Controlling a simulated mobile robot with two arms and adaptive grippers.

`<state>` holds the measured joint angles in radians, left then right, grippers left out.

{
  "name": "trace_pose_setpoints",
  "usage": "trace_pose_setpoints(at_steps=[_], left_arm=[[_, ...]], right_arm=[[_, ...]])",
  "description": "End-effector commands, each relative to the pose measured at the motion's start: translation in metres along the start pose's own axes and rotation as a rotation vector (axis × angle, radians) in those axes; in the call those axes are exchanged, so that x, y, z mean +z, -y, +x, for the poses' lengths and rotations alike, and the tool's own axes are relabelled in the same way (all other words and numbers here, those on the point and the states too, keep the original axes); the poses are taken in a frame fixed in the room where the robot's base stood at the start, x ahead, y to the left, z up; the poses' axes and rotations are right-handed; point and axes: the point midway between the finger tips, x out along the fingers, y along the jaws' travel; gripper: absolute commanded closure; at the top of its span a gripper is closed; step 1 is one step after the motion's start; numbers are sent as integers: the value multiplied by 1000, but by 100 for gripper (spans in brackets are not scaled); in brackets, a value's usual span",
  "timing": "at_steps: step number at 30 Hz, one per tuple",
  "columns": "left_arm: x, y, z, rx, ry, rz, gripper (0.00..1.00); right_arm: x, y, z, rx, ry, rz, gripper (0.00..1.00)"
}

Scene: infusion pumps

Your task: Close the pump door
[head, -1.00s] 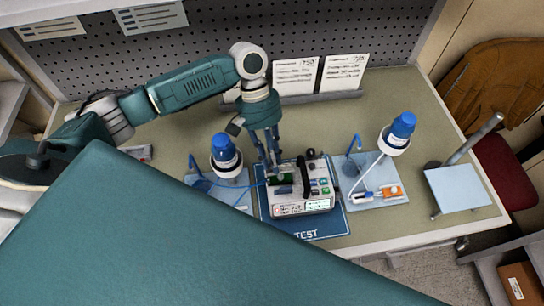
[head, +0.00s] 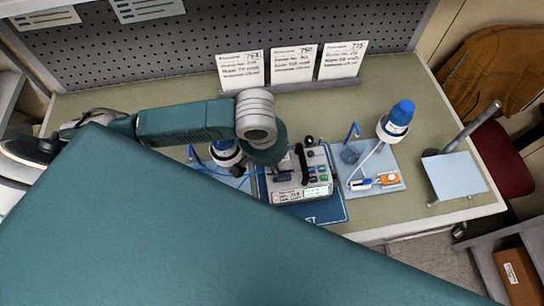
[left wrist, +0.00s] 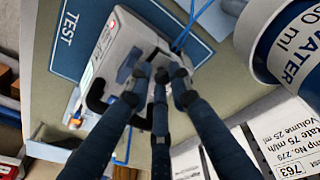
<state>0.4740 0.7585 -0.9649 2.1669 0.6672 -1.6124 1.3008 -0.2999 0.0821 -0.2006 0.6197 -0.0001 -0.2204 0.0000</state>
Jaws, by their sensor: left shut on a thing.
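The infusion pump (head: 317,191) is a light grey box with a lit screen and coloured buttons. It stands on the blue TEST mat (head: 330,212). My left gripper (head: 285,172) is over the pump's left part, and its fingertips are partly hidden by my wrist in the head view. In the left wrist view, my gripper's dark fingers (left wrist: 160,78) are drawn together at the pump (left wrist: 110,48), beside a bluish door part (left wrist: 128,66). They are shut on what seems to be the pump door; their contact is partly hidden. My right gripper is not in view.
A blue-capped bottle (head: 401,115) and an orange-and-white item (head: 388,179) are on the right mat. Another bottle (head: 226,151) stands left, close to my arm. Cards (head: 293,64) stand behind. A blue tube (left wrist: 185,32) runs by the pump.

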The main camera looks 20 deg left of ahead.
Motion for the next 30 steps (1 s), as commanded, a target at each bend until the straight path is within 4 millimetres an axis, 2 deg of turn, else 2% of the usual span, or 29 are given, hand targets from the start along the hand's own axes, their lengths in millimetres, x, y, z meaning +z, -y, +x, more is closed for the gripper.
trace_pose_setpoints(at_steps=[14, 15, 17, 18, 26, 30], left_arm=[[-1, -1, 0, -5, -23, 3, 100], [-1, -1, 0, -5, -23, 3, 79], [-1, -1, 0, -5, -23, 3, 67], [0, -1, 0, -5, -22, 3, 64], [1, -1, 0, -6, -20, 4, 64], [1, -1, -6, -5, -20, 4, 64]], right_arm=[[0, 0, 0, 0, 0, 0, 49], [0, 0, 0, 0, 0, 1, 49], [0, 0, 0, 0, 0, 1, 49], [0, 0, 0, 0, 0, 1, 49], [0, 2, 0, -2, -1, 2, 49], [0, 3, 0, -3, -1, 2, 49]])
